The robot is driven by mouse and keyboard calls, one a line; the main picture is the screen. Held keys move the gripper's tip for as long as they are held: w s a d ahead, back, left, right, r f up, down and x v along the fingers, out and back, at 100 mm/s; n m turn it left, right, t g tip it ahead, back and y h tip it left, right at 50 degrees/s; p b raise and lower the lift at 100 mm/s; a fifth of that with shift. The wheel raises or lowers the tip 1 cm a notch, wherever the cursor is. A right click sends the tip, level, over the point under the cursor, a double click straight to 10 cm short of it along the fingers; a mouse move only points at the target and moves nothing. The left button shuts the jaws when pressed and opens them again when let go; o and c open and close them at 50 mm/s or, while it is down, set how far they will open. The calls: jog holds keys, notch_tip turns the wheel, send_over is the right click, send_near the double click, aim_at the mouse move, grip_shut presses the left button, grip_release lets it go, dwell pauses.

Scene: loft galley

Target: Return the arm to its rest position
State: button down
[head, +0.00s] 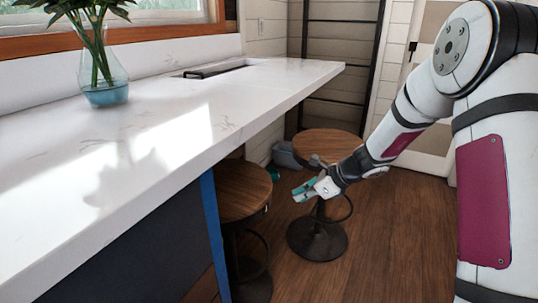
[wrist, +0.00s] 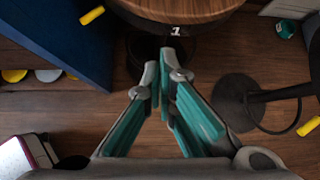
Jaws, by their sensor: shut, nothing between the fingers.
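My arm reaches in from the right side of the head view, white with dark bands and maroon panels, bent down to the left. My gripper (head: 303,191) has teal fingers and hangs over the floor in front of the far stool, below the counter's height. In the wrist view my gripper (wrist: 165,78) has its fingertips together, with nothing visible between them.
A white counter (head: 150,165) runs along the left, with a glass vase (head: 103,80) of greenery. A near stool (head: 240,190) and a far stool (head: 328,146) stand beside it. The wooden floor (head: 400,235) is clear between the stools and my arm.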

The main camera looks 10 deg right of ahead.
jog(key=s+a+r+n+g+h, duration=0.1)
jog(key=s+a+r+n+g, duration=0.15)
jog(key=s+r+n, duration=0.7)
jog(key=s+a+r+n+g, duration=0.1)
jog(key=s+a+r+n, duration=0.35)
jog(key=s, duration=0.75)
jog(key=s+d+r+n+g+h, duration=0.1)
jog(key=s+d+n+h, duration=0.3)
jog(key=s, duration=0.9)
jog(key=s+d+r+n+h, duration=0.2)
jog(key=s+d+n, duration=0.4)
jog(key=s, duration=0.6)
notch_tip(320, 180, up, 22)
jog(key=t+p, duration=0.3)
jog(key=p, duration=1.7)
jog(key=shift+a+f+n, duration=0.15)
jog(key=shift+a+n, duration=0.15)
jog(key=shift+a, duration=0.05)
